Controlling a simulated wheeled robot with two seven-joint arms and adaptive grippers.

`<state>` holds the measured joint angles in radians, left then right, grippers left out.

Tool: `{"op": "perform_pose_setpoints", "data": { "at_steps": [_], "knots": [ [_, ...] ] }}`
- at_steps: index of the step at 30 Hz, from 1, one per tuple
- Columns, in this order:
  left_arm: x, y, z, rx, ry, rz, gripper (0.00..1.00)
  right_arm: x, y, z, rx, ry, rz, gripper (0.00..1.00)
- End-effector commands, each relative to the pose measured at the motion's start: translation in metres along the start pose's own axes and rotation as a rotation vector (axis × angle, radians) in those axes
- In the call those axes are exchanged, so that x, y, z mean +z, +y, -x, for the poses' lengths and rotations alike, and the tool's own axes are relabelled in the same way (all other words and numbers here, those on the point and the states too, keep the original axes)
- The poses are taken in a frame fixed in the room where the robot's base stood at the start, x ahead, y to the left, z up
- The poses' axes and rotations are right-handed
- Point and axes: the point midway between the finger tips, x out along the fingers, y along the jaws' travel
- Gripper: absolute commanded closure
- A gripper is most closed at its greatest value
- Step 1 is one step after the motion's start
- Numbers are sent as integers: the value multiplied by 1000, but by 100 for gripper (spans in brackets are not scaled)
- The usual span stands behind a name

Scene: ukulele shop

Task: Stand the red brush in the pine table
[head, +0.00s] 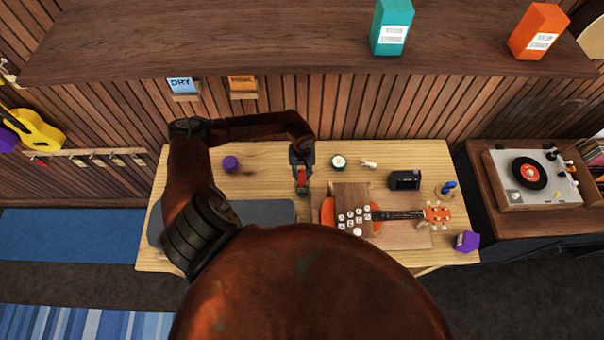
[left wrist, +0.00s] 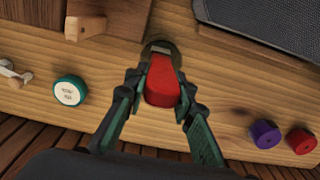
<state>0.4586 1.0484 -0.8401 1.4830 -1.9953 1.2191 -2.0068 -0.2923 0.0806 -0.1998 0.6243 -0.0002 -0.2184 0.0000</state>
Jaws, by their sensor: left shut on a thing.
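The red brush (left wrist: 162,80) is held between the fingers of my left gripper (left wrist: 158,98). In the head view, my left gripper (head: 302,176) is over the middle of the pine table (head: 428,156), with the red of the brush (head: 301,174) showing between its fingers. In the left wrist view, a dark rounded ring (left wrist: 158,46) shows right at the brush's far end. I cannot tell whether the brush's lower end is inside it or above it. My right gripper is not in view.
A grey mat (head: 262,211) lies left of the gripper. An orange ukulele (head: 328,212) on a wooden board lies to the right. A green-rimmed white tin (head: 339,162), a purple pot (head: 229,163) and a red pot (left wrist: 301,140) stand nearby. A blue brush (head: 449,186) stands further right.

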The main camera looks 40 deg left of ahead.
Motion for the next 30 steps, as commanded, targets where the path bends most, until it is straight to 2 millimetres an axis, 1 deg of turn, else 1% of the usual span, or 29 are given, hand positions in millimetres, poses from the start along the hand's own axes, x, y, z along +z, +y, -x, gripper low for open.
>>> {"op": "perform_pose_setpoints", "data": {
  "at_steps": [4, 5, 12, 20, 23, 24, 26, 30],
  "knots": [
    [0, 0, -4, 0, 0, 0, 100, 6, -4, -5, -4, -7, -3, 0],
    [0, 0, -3, 0, 0, 0, 76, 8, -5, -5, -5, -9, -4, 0],
    [0, 0, -2, 0, 0, 0, 59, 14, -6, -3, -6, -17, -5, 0],
    [0, 0, -2, 0, 0, 0, 59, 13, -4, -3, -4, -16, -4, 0],
    [0, 0, 1, 0, 0, 0, 59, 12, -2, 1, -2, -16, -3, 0],
    [-1, 0, 4, 1, 2, 0, 59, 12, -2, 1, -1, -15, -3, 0],
    [-2, 0, 11, 1, 4, -2, 59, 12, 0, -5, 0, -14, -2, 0],
    [-2, 0, 38, 0, 6, -2, 59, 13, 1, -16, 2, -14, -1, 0]
  ]
}}
